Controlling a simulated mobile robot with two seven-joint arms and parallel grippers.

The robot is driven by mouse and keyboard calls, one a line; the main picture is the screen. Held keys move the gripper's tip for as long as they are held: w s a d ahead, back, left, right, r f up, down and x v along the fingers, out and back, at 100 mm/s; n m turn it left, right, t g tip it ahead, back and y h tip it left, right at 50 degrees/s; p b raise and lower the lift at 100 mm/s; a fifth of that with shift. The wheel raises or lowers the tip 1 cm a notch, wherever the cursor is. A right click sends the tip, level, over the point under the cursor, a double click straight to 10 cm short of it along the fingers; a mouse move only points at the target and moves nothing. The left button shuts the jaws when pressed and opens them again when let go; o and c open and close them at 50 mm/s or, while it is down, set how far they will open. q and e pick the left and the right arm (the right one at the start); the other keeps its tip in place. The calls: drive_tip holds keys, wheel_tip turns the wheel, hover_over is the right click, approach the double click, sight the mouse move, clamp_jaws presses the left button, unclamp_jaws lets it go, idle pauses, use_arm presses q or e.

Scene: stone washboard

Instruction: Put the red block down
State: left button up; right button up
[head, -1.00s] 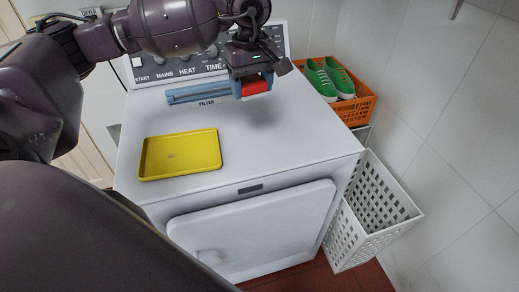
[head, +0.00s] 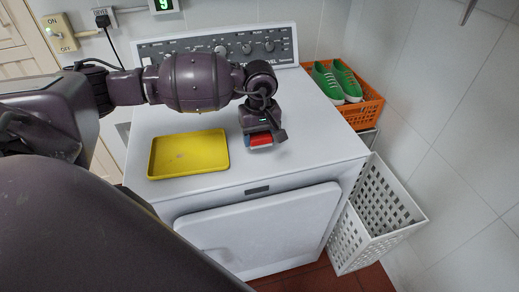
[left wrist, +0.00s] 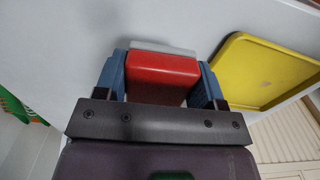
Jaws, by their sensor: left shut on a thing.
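The red block (head: 261,140) is between the fingers of my left gripper (head: 262,142), over the white top of the dryer and to the right of the yellow tray. In the left wrist view the red block (left wrist: 162,77) sits between the two blue fingers of the left gripper (left wrist: 162,75), which is shut on it. A pale grey strip shows just beyond the block there. I cannot tell whether the block touches the dryer top. My right gripper is not in view.
The yellow tray (head: 152,160) lies on the dryer top (head: 300,150). An orange crate (head: 362,116) with green shoes (head: 338,82) stands at the back right. A white basket (head: 372,222) stands right of the dryer. The dryer top's right side is clear.

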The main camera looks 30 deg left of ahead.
sight(260, 157)
use_arm(q)
drive_tip(key=shift+f, duration=2.8)
drive_tip(key=shift+f, duration=0.2)
drive_tip(key=o, duration=1)
drive_tip(key=shift+r, duration=0.15)
drive_tip(key=shift+r, duration=0.15)
wheel_tip(260, 157, up, 12)
drive_tip(key=shift+f+b, duration=0.1)
drive_tip(key=shift+b, duration=0.3)
